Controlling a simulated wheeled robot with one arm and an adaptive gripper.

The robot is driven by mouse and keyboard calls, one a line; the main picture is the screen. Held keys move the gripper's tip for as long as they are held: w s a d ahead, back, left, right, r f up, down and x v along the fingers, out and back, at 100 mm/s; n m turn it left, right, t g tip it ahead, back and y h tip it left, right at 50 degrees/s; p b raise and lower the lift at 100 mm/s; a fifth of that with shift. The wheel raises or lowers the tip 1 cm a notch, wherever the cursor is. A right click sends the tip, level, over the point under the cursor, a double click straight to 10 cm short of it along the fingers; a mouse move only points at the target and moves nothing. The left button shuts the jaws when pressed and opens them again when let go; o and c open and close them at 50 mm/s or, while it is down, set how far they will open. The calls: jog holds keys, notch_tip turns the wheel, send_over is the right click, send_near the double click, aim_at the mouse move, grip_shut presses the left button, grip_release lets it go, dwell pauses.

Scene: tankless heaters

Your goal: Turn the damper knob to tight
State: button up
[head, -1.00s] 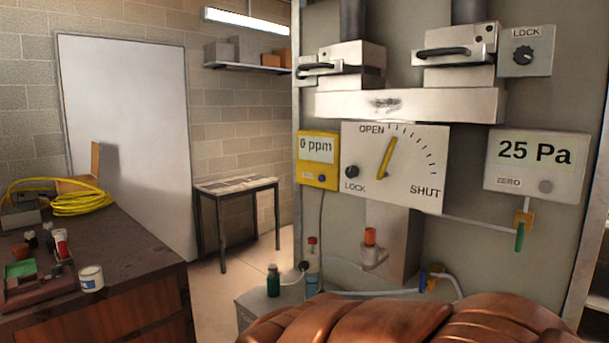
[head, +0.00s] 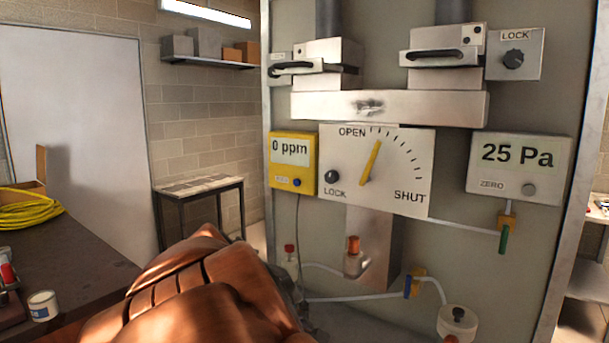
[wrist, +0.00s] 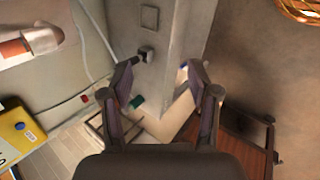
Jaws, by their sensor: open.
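The damper plate (head: 412,150) is a white panel marked OPEN and SHUT, with a tick scale. Its yellow lever (head: 371,162) tilts slightly right of upright, its upper end near OPEN. A small black knob (head: 332,177) above the word LOCK sits at the plate's lower left; I cannot read a tight mark or its exact angle. In the wrist view my gripper (wrist: 162,68) is open, with nothing between its fingers. My copper-coloured arm is low in the head view, below the plate. The damper plate and its knob are not recognisable in the wrist view.
A yellow ppm meter (head: 292,162) sits left of the plate, and a 25 Pa gauge (head: 518,167) right. Another LOCK knob (head: 513,59) is at upper right. An orange-capped fitting (head: 353,257) and white tubing lie below. A workbench (head: 75,255) stands left.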

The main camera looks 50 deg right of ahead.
jog(key=w+d+r+n+h+p, duration=0.25)
jog(key=d+r+n+h, duration=0.2)
jog(key=d+r, duration=0.85)
jog(key=n+t+h+p, duration=0.2)
jog(key=n+h, duration=0.4)
jog(key=n, duration=0.7)
send_near(330, 179)
jog(key=d, duration=0.2)
jog(key=shift+w+d+p, duration=0.15)
jog(key=shift+d+p, duration=0.1)
jog(key=shift+d, duration=0.95)
jog(key=shift+w+d+p, duration=0.2)
jog(key=shift+d+p, duration=0.05)
jog(key=shift+d, duration=0.95)
jog(key=shift+w+d+p, duration=0.15)
jog(key=shift+d+p, duration=0.1)
jog(key=shift+d, duration=0.9)
grip_shut()
